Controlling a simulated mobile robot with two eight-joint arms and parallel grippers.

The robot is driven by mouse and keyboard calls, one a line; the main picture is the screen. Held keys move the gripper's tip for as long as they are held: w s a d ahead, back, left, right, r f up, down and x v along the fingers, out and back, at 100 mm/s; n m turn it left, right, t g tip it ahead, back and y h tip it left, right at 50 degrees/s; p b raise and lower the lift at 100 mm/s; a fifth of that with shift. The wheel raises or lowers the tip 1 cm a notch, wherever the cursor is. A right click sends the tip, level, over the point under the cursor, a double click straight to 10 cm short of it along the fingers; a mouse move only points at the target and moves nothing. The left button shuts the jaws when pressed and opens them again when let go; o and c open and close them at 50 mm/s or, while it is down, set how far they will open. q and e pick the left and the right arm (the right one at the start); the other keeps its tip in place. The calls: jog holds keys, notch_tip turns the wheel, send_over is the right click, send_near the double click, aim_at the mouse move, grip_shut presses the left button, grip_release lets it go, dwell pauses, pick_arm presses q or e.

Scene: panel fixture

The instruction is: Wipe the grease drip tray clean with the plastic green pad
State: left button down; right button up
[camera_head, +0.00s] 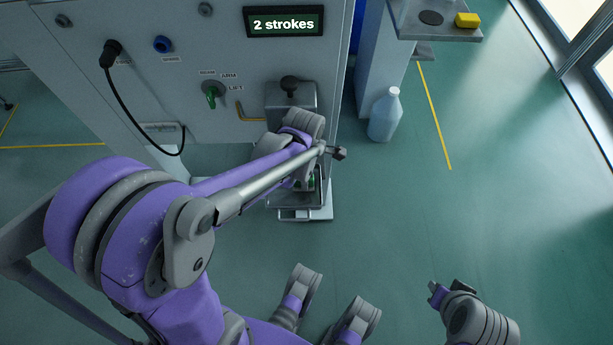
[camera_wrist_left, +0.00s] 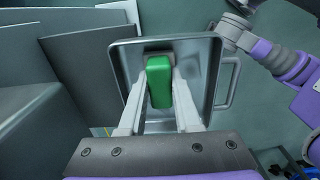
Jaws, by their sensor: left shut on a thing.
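The green pad (camera_wrist_left: 159,82) is held between the two pale fingers of my left gripper (camera_wrist_left: 160,92). In the left wrist view the pad is over the inside of the grey metal drip tray (camera_wrist_left: 213,62), which has raised walls and a handle on one side. I cannot tell whether the pad touches the tray floor. In the head view my left arm hides most of the tray (camera_head: 285,204), low in front of the panel fixture. What seems to be my right gripper (camera_head: 438,294) is at lower right, far from the tray, its jaw opening unclear.
A display (camera_head: 284,22) on the panel reads "2 strokes". A black cable (camera_head: 138,122), a green-handled switch (camera_head: 212,95) and a grey box with a knob (camera_head: 290,98) are on the panel. A jug (camera_head: 384,115) stands on the floor. A yellow block (camera_head: 467,20) lies on a shelf (camera_head: 432,32). Floor at right is clear.

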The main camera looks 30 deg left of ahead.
pick_arm(q)
jog(key=shift+s+a+f, duration=0.1)
jog(key=shift+s+a, duration=0.4)
jog(key=shift+a, duration=0.2)
jog(key=shift+s+a, duration=0.3)
jog(key=shift+a, duration=0.2)
jog(key=shift+s+a, duration=0.25)
jog(key=shift+a, duration=0.2)
jog(key=shift+s+a, duration=0.65)
jog(key=shift+a, duration=0.35)
jog(key=shift+w+d, duration=0.35)
jog(key=shift+d, duration=0.3)
jog(key=shift+w+d, duration=0.5)
jog(key=shift+d, duration=0.2)
jog(key=shift+w+d, duration=0.45)
jog(key=shift+d, duration=0.25)
jog(key=shift+w+d, duration=0.3)
jog(key=shift+d, duration=0.2)
jog(key=shift+w+d, duration=0.3)
jog(key=shift+d, duration=0.2)
